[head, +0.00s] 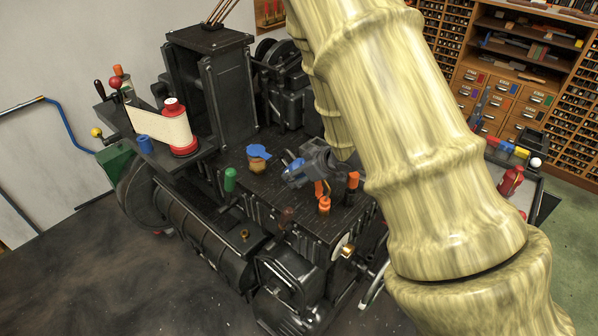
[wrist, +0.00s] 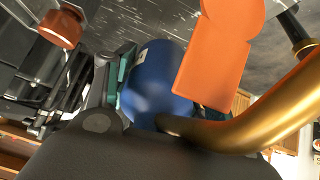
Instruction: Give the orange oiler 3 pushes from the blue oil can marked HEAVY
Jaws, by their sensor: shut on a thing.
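My gripper (head: 300,172) is over the dark machine deck, shut on a blue oil can (head: 291,166). In the wrist view the blue can (wrist: 158,80) sits against the teal finger pad, with a brass spout (wrist: 260,128) reaching right. A flat orange part (wrist: 212,58) is beside the can; I cannot tell whether it belongs to the can. No HEAVY marking is readable. A small orange oiler-like piece (head: 324,205) stands on the deck just below and right of the gripper. An orange cup-like piece (wrist: 60,28) shows at upper left in the wrist view; I cannot tell which it is.
A dark piece with an orange top (head: 353,180) stands right of the gripper. A blue-topped amber jar (head: 257,158) and a green cylinder (head: 230,179) stand to the left. A red roll stand with paper (head: 180,140) is farther left. My arm hides much of the right side.

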